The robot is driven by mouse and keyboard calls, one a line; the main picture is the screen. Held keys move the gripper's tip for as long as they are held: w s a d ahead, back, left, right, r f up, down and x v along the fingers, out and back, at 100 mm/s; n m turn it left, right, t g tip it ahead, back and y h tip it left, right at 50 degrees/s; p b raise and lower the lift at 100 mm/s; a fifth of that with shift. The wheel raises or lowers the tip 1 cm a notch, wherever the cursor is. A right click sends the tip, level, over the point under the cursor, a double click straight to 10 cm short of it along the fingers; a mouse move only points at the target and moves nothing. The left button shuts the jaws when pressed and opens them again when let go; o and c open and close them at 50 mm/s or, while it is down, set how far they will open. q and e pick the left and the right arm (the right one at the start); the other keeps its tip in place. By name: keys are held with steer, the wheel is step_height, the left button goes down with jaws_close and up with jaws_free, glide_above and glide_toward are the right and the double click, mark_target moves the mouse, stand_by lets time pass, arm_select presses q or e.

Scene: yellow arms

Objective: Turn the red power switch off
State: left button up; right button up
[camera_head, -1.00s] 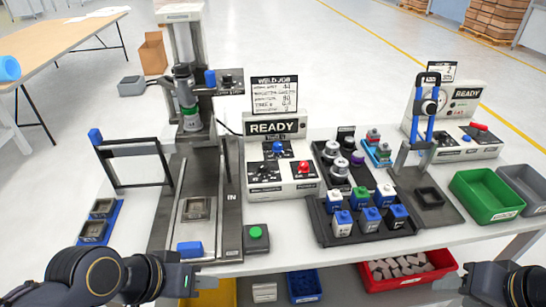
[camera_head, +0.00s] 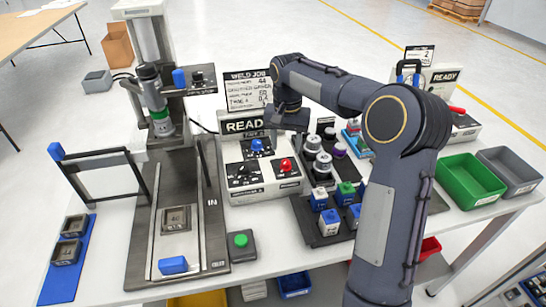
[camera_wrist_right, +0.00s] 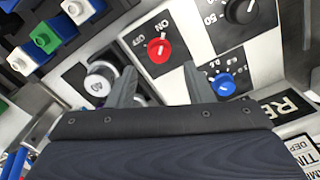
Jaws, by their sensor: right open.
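The red power switch (camera_head: 285,165) is a round knob on the sloped front of the white weld control box (camera_head: 245,192). In the right wrist view the red knob (camera_wrist_right: 159,49) shows beside ON and OFF labels; I cannot tell for sure which one it points to. My right gripper (camera_head: 287,120) is over the box, above and behind the knob in the head view. In the right wrist view its two fingers (camera_wrist_right: 158,78) are spread and empty, with the knob beyond their tips and apart from them. My left gripper is not in view.
A blue knob (camera_head: 257,145) and a black knob (camera_head: 242,169) sit close to the switch. A rack of metal and coloured parts (camera_head: 322,222) stands right of the box. A green button (camera_head: 240,240) is in front. The READY display (camera_head: 243,125) is behind.

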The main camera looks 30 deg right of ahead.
mark_target(286, 162)
step_height(286, 162, down, 6)
steer(key=shift+f, duration=0.1)
steer(key=shift+c, duration=0.5)
steer(key=c, duration=0.9)
